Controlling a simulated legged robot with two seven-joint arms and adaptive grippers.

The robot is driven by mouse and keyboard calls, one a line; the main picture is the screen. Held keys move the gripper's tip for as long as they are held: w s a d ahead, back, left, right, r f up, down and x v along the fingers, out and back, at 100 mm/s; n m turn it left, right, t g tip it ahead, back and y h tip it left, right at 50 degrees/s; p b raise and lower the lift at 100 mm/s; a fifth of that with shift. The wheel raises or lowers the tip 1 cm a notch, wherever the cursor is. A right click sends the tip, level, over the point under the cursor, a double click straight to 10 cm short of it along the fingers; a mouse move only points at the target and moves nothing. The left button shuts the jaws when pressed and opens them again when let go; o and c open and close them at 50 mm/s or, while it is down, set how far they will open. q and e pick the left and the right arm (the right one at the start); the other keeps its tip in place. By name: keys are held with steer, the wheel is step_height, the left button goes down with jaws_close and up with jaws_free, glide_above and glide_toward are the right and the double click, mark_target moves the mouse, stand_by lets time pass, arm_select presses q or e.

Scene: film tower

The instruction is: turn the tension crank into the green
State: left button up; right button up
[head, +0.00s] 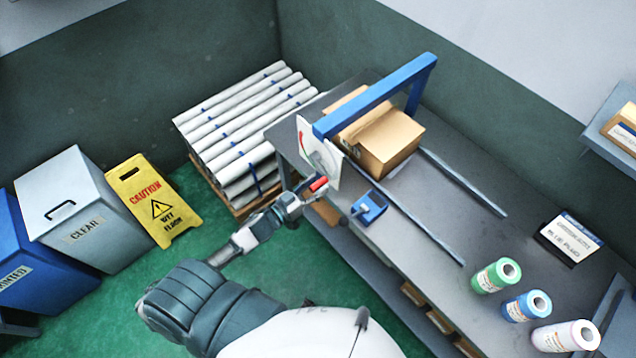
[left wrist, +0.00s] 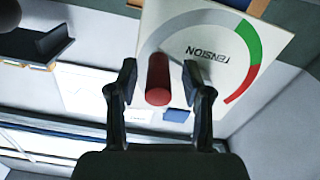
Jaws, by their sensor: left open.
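The tension dial is a white plate (head: 322,160) on the blue frame at the table's near edge. In the left wrist view the dial (left wrist: 205,50) appears upside down, with grey, green and red arc bands. The red crank handle (head: 318,184) sticks out in front of it. My left gripper (head: 308,193) is open at the handle. In the left wrist view the red handle (left wrist: 157,82) lies between the two open fingers (left wrist: 160,70), with gaps on both sides. My right gripper is not in view.
The blue frame (head: 385,92) arches over a cardboard box (head: 390,140) on the grey table. White rolls (head: 240,130) are stacked behind. A yellow caution sign (head: 152,200) stands left.

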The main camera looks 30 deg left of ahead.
arm_select(q)
steer(key=shift+w+d, duration=0.3)
steer(key=shift+w, duration=0.25)
jaws_close()
steer(key=shift+a, duration=0.1)
steer(key=m, duration=0.1)
steer(key=f+m, duration=0.1)
steer(key=a+f+m, duration=0.1)
steer(key=shift+w+a+f+m+b, duration=0.1)
steer(key=shift+w+m+b, duration=0.2)
steer(key=shift+m, duration=0.1)
steer(key=w+a+f+m+b, duration=0.1)
steer(key=w+a+m+b, duration=0.2)
steer(key=a+m, duration=0.6)
steer(key=shift+w+a+m+b, duration=0.15)
steer(key=shift+w+m+b, duration=0.2)
steer(key=shift+m, duration=3.45)
